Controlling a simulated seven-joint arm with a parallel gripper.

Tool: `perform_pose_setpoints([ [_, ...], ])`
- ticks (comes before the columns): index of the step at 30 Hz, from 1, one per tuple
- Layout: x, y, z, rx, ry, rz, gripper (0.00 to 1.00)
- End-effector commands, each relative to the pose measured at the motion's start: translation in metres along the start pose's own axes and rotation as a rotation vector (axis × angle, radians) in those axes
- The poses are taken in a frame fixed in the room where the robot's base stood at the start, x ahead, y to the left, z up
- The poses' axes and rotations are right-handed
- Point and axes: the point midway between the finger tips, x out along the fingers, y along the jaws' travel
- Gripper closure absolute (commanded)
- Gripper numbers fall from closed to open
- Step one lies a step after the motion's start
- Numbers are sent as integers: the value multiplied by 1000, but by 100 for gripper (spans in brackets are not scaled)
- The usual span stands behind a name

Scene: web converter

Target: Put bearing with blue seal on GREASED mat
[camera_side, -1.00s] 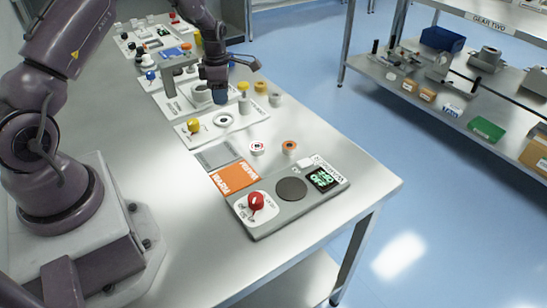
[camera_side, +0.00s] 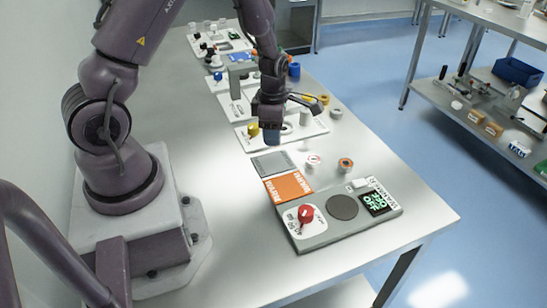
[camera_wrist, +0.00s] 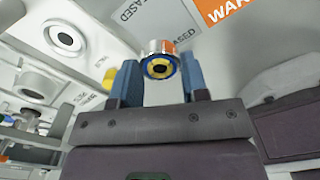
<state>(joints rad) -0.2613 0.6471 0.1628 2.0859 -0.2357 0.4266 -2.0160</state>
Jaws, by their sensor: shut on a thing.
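My gripper (camera_wrist: 161,82) is shut on the bearing with the blue seal (camera_wrist: 147,68), a silver ring with a blue band and a yellow-brown centre. In the side view my gripper (camera_side: 271,138) points down, and the bearing between the blue fingers cannot be made out. The grey GREASED mat (camera_side: 276,163) lies flat on the bench, just nearer the camera than my gripper, and looks bare. It also shows at the top of the wrist view (camera_wrist: 150,18), beyond the bearing, partly covered by it.
An orange mat (camera_side: 288,187) adjoins the grey one. A white-and-red ring (camera_side: 313,160) and an orange-brown ring (camera_side: 346,164) stand to the right. A grey panel with a red knob (camera_side: 306,214) is in front. White fixture plates (camera_side: 312,127) lie behind.

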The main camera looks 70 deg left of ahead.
Motion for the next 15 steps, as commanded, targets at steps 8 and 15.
perform_pose_setpoints([
  [8,36,0,0,-3,0,-1,84],
  [15,64,1,1,-2,-1,0,84],
])
